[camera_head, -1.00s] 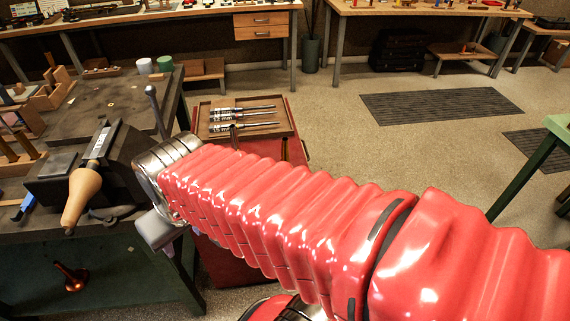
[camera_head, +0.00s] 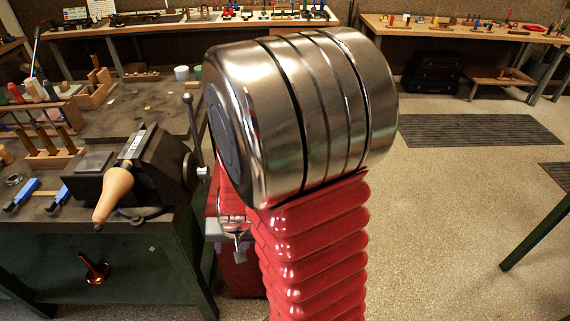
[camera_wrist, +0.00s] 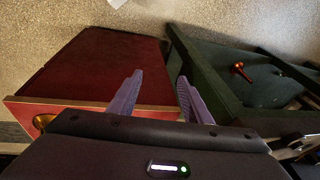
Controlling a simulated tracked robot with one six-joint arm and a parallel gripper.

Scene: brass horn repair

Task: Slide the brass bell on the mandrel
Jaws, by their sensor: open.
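A small copper-coloured bell shape (camera_head: 95,268) stands below the green workbench top; it also shows in the wrist view (camera_wrist: 240,70). In the wrist view a gold rounded piece (camera_wrist: 42,121) is partly hidden behind my gripper's housing; I cannot tell whether it is the brass bell. A pale tapered wooden form (camera_head: 114,190), possibly the mandrel, is held in the dark vise (camera_head: 150,165) and points toward the front. My gripper (camera_wrist: 160,76) is open, its two purple fingers apart with nothing between them.
The green bench (camera_head: 110,115) carries wooden racks (camera_head: 50,150), blue-handled tools (camera_head: 22,193) and small cups. A red cabinet (camera_wrist: 95,68) lies beyond my fingers in the wrist view. Open floor (camera_head: 450,210) with a dark mat (camera_head: 480,130) is at the right.

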